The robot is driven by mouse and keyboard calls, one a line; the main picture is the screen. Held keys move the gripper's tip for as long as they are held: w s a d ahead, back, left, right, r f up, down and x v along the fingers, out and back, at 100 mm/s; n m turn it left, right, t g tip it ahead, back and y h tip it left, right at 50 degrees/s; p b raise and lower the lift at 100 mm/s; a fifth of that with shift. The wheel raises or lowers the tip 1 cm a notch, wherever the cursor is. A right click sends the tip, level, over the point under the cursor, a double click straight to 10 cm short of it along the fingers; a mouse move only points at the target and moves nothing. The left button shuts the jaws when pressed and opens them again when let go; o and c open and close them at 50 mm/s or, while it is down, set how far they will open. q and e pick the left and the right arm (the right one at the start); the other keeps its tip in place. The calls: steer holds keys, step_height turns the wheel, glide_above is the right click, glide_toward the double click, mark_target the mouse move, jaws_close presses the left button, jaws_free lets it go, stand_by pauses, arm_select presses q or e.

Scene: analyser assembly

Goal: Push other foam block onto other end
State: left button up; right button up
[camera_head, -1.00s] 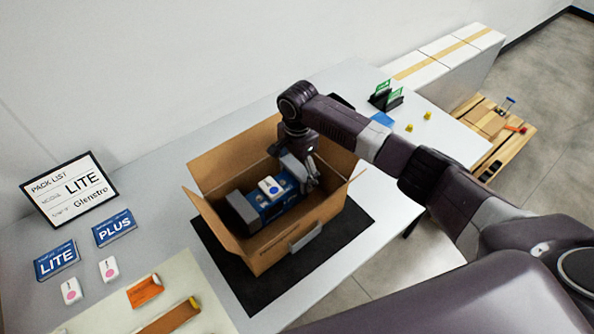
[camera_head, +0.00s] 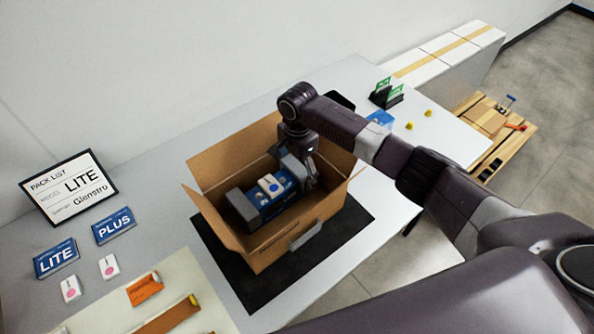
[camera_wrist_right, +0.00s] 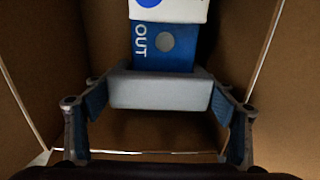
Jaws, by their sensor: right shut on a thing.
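The blue analyser (camera_head: 277,206), with a white top label (camera_head: 269,185), lies inside the open cardboard box (camera_head: 290,242). A grey foam block (camera_head: 241,208) sits on its left end. The other grey foam block (camera_wrist_right: 160,91) is at the right end, against the blue end marked OUT (camera_wrist_right: 165,45) in the right wrist view. My right gripper (camera_head: 305,176) reaches down into the box at that end. Its fingers are shut on the foam block's two sides. How far the block is seated cannot be told. My left gripper is not in view.
The box's raised flaps and walls surround my right gripper closely. The box stands on a black mat (camera_head: 347,228) on the table. A pack list sign (camera_head: 70,187), LITE and PLUS cards, and small white items lie left. Yellow pieces (camera_head: 410,127) lie at the far right.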

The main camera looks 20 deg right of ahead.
stand_by(0.3)
steer(key=o, duration=1.1)
steer(key=shift+w+a+f, duration=0.1)
steer(key=shift+w, duration=0.05)
step_height(320, 180, up, 5)
steer(key=p, duration=0.6)
steer(key=shift+r+p, duration=0.75)
steer(key=shift+r, duration=0.25)
steer(key=shift+r, duration=0.1)
